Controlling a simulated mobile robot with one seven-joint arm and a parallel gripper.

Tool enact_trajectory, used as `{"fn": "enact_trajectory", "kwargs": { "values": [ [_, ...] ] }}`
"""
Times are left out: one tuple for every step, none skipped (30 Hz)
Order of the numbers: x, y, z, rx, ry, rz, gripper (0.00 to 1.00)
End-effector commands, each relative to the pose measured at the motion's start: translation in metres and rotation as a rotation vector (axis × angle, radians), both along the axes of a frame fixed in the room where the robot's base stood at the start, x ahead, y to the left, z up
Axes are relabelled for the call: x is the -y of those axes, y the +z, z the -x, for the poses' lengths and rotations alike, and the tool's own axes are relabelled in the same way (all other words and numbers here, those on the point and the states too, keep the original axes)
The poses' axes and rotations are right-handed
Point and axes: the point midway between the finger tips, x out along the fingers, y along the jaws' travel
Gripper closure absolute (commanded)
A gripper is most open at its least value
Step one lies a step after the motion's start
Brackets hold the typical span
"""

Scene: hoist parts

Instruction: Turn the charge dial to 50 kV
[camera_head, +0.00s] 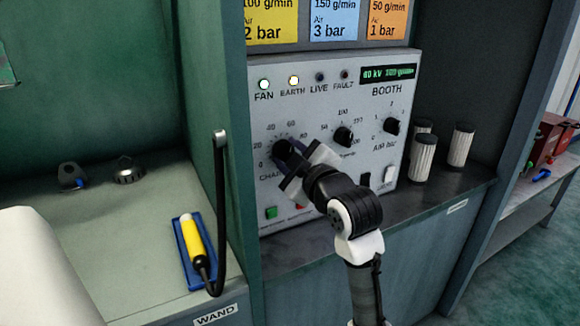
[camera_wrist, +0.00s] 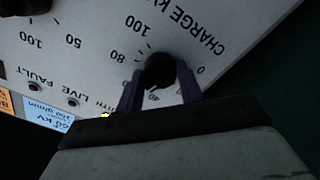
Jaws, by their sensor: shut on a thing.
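The charge dial (camera_head: 283,149) is a black knob at the left of the white booth panel (camera_head: 262,100), with a printed scale from 0 upward around it. In the wrist view the same dial (camera_wrist: 160,70) sits under the words CHARGE KV. My gripper (camera_head: 290,163) is shut on the dial, one finger on each side; it also shows in the wrist view (camera_wrist: 160,90). The fingers and wrist hide part of the scale and the knob's pointer. The green display (camera_head: 388,73) appears to read 60 kV, though its digits are small.
Two more black dials, the grams dial (camera_head: 343,136) and the air dial (camera_head: 391,126), are to the right. FAN and EARTH lamps are lit. Filter cylinders (camera_head: 423,158) stand right of the panel. A yellow wand (camera_head: 194,240) lies on a blue tray at left, beside a post.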

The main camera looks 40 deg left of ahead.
Motion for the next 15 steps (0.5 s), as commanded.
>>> {"fn": "enact_trajectory", "kwargs": {
  "values": [
    [0.0002, -0.0040, -0.0002, 0.032, -0.001, 0.015, 0.86],
    [0.0002, -0.0039, -0.0002, 0.049, -0.001, 0.023, 0.86],
    [0.0004, -0.0034, -0.0003, 0.072, -0.001, 0.032, 0.86],
    [0.0005, -0.0032, -0.0003, 0.087, -0.001, 0.038, 0.86],
    [0.0004, -0.0031, -0.0002, 0.102, -0.001, 0.044, 0.86],
    [0.0002, -0.0030, 0.0000, 0.119, 0.001, 0.052, 0.86],
    [0.0000, -0.0028, 0.0002, 0.131, 0.001, 0.057, 0.86],
    [0.0000, -0.0026, 0.0003, 0.143, 0.001, 0.062, 0.86],
    [-0.0001, -0.0023, 0.0004, 0.156, 0.002, 0.067, 0.86],
    [0.0000, -0.0023, 0.0004, 0.164, 0.001, 0.071, 0.86],
    [0.0000, -0.0021, 0.0002, 0.172, 0.001, 0.074, 0.86],
    [0.0002, -0.0020, 0.0001, 0.182, 0.001, 0.078, 0.86],
    [0.0002, -0.0018, 0.0001, 0.187, 0.001, 0.081, 0.86],
    [0.0002, -0.0017, 0.0002, 0.192, 0.001, 0.082, 0.86],
    [0.0001, -0.0014, 0.0001, 0.198, 0.001, 0.085, 0.86]
  ]
}}
